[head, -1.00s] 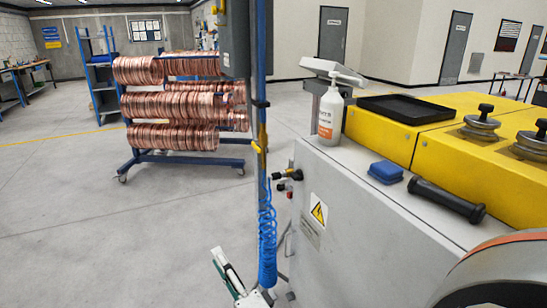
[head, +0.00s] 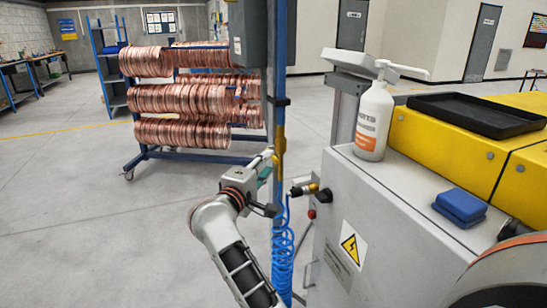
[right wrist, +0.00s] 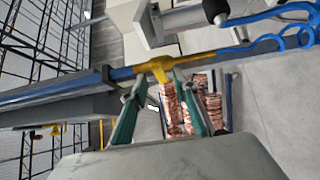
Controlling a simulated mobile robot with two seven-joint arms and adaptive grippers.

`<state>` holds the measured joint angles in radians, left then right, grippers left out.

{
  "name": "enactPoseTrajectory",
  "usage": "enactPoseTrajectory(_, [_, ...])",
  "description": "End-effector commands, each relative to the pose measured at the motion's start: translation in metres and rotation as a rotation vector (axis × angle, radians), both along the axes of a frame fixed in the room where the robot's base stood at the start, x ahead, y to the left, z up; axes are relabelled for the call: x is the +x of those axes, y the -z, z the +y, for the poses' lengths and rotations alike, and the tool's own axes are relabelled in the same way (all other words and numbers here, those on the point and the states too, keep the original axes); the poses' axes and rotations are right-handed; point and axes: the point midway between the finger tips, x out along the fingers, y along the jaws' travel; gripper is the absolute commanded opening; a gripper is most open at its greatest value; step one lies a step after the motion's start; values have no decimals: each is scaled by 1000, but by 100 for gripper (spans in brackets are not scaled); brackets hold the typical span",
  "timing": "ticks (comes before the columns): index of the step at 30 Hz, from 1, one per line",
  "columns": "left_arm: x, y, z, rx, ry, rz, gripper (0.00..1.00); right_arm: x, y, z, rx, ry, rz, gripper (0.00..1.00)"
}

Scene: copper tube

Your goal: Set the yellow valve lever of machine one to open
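The yellow valve lever (head: 279,143) sits on the upright blue pipe (head: 278,185) left of the grey machine cabinet. In the right wrist view, the yellow lever (right wrist: 158,66) shows just ahead of the fingertips, with its tip pointing into the gap between them. My right gripper (head: 267,163) is beside the pipe at about the lever's height. Its two green-lined fingers (right wrist: 158,85) are apart and hold nothing. I cannot tell whether they touch the lever.
A coiled blue hose (head: 283,250) hangs below the lever. The grey cabinet (head: 385,240) stands right, with a white pump bottle (head: 374,120) and blue block (head: 460,206) on top. A rack of copper coils (head: 185,100) stands behind. Floor at left is clear.

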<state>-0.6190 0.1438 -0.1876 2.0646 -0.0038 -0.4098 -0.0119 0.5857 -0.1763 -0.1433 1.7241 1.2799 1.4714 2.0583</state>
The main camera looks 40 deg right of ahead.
Motion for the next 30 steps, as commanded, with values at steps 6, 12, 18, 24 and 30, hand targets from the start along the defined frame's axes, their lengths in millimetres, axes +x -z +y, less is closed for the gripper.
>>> enactPoseTrajectory(6, [0,0,-1,-4,0,2,62,17,-2,-28,-5,1,0,29])
enactPoseTrajectory(12, [-2,3,-2,-5,1,7,62,24,-1,-40,-4,1,1,29])
enactPoseTrajectory(18, [-2,2,-2,-7,1,6,62,24,0,-41,-3,1,2,29])
enactPoseTrajectory(24, [-1,0,-3,-8,0,4,62,24,0,-41,-5,1,2,0])
enactPoseTrajectory(30, [0,0,-3,-9,-1,2,62,24,0,-41,-4,1,2,0])
